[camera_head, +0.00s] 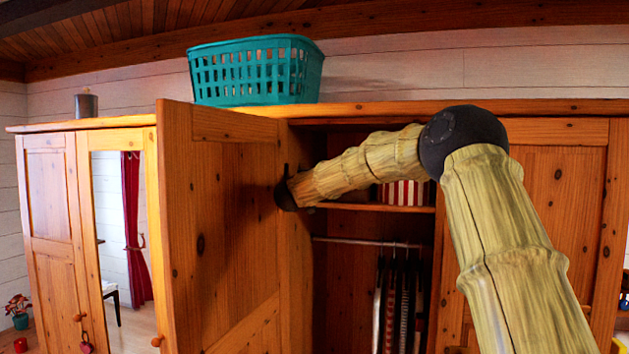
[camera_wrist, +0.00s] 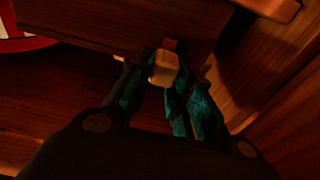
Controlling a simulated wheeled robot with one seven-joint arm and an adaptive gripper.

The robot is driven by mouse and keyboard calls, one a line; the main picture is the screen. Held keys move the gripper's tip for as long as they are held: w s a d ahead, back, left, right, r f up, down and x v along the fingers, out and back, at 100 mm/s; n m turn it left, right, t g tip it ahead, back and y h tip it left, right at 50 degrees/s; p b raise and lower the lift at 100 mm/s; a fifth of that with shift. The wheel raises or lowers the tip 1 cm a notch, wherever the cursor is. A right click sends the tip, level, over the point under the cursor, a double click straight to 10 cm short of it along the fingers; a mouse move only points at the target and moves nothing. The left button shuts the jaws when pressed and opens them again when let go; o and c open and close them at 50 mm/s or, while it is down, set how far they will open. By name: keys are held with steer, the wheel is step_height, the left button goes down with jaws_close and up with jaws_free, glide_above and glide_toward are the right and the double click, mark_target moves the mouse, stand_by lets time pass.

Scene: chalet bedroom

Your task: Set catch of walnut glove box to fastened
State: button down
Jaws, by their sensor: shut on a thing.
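In the wrist view, a dark brown wooden box, likely the walnut glove box (camera_wrist: 115,22), fills the top middle. A small pale block, which looks like its catch (camera_wrist: 163,68), sits at the box's lower edge, with a reddish-brown piece just above it. My gripper (camera_wrist: 158,82) has its teal fingers shut on this pale block, one on each side. The picture is dark, and I cannot tell the catch's setting. In the head view, my arm reaches into the open wardrobe; the gripper and box are hidden there behind the wardrobe's woodwork.
The open wardrobe door (camera_head: 222,230) stands left of my arm. A red-and-white striped box (camera_head: 404,193) sits on the wardrobe shelf (camera_head: 375,208), above a rail with hanging clothes (camera_head: 390,300). A teal basket (camera_head: 256,70) stands on top. Wooden wall (camera_wrist: 290,120) closes in at right in the wrist view.

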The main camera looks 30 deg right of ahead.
steer(key=c, duration=1.3)
jaws_free()
steer(key=shift+a, duration=0.1)
steer(key=v, duration=1.2)
steer(key=shift+f, duration=0.1)
